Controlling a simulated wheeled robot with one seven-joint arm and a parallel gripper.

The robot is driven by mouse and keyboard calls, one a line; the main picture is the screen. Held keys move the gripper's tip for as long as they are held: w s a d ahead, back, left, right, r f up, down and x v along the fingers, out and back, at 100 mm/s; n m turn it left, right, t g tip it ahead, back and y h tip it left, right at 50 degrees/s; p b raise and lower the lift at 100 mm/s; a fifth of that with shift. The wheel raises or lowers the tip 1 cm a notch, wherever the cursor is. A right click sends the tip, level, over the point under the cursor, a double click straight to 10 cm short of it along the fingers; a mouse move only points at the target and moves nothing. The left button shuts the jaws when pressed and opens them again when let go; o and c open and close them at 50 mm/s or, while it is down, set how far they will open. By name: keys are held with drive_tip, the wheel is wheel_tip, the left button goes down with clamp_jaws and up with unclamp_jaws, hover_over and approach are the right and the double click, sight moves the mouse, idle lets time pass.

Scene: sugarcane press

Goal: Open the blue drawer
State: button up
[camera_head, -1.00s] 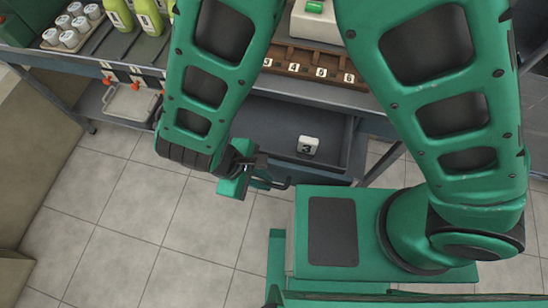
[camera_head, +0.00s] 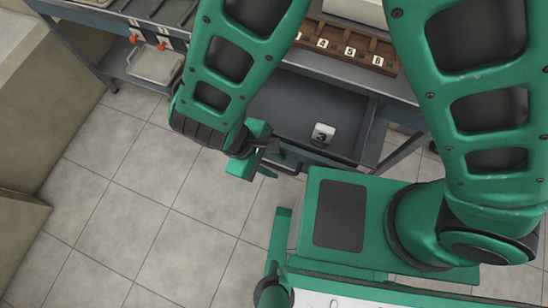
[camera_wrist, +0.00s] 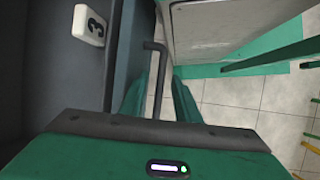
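The blue-grey drawer (camera_head: 290,108) is pulled out from under the table in the head view. A white block marked 3 (camera_head: 322,133) lies inside it, and it also shows in the wrist view (camera_wrist: 90,25). The dark bar handle (camera_wrist: 155,70) sticks out from the drawer front and lies between my two green fingers in the wrist view. My gripper (camera_wrist: 160,98) looks open around the handle, with floor showing beside the bar. In the head view my gripper (camera_head: 258,155) is at the drawer's front left, partly hidden by my arm.
The table (camera_head: 300,60) spans the top of the head view, with a brown numbered rack (camera_head: 340,44) on it. Table legs flank the drawer. The tiled floor (camera_head: 150,190) in front is clear.

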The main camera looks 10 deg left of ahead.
drive_tip(key=w+v, duration=0.1)
drive_tip(key=v, duration=0.9)
drive_tip(key=shift+s+a+r, duration=0.15)
drive_tip(key=shift+s+r, duration=0.2)
drive_tip(key=shift+s, duration=0.1)
